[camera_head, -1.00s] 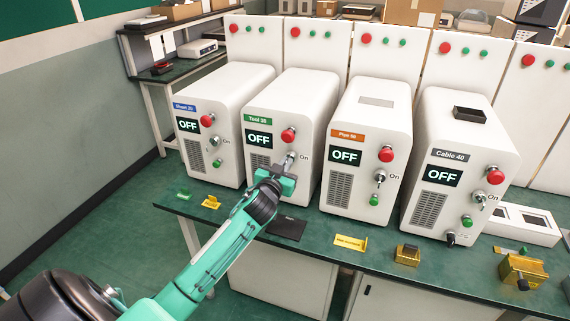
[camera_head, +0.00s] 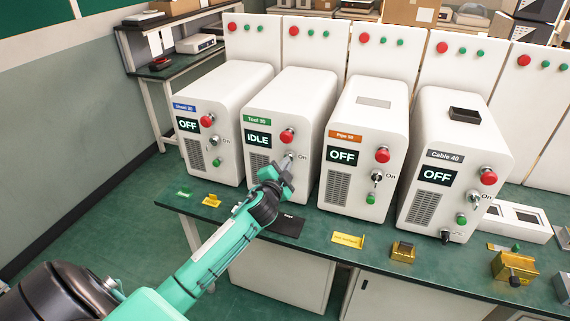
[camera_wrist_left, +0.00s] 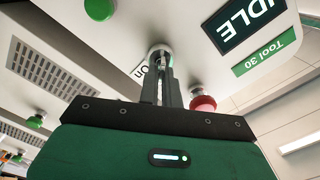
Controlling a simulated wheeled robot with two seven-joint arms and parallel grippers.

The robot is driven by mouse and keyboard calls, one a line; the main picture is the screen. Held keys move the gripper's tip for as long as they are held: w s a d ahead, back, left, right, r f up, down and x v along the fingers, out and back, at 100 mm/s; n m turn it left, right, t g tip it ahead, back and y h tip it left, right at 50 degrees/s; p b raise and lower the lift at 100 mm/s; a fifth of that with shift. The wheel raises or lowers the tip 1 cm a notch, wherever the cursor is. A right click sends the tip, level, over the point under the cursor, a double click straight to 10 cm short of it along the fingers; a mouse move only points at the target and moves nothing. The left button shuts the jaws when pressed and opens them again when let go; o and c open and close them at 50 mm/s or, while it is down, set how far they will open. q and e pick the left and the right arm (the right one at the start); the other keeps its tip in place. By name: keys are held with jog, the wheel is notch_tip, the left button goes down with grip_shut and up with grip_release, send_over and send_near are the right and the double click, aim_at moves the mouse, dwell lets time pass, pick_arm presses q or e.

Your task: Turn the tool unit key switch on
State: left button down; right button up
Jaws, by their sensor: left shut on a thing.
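The tool unit (camera_head: 303,110) is the white box with the green "Tool 30" label, second from the left; its display (camera_head: 257,139) reads IDLE. Its key switch (camera_head: 288,160) is below the red button (camera_head: 287,137), beside the word "On". My left gripper (camera_head: 284,168) is at the switch, with its jaws rolled to a tilt. In the left wrist view the gripper fingers (camera_wrist_left: 165,92) are shut on the key of the key switch (camera_wrist_left: 160,52). The key itself is mostly hidden between the fingers. My right gripper is not in view.
Similar units stand beside it: one with a blue label (camera_head: 228,95) at left, the Pipe unit (camera_head: 373,120) and the Cable 40 unit (camera_head: 463,130) at right, all reading OFF. A dark plate (camera_head: 287,226) and yellow pieces (camera_head: 348,241) lie along the green bench's front.

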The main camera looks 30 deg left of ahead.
pick_arm(q)
jog(key=shift+m, duration=0.5)
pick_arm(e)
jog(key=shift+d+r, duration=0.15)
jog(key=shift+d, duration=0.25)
pick_arm(q)
jog(key=c, duration=1.6)
grip_release()
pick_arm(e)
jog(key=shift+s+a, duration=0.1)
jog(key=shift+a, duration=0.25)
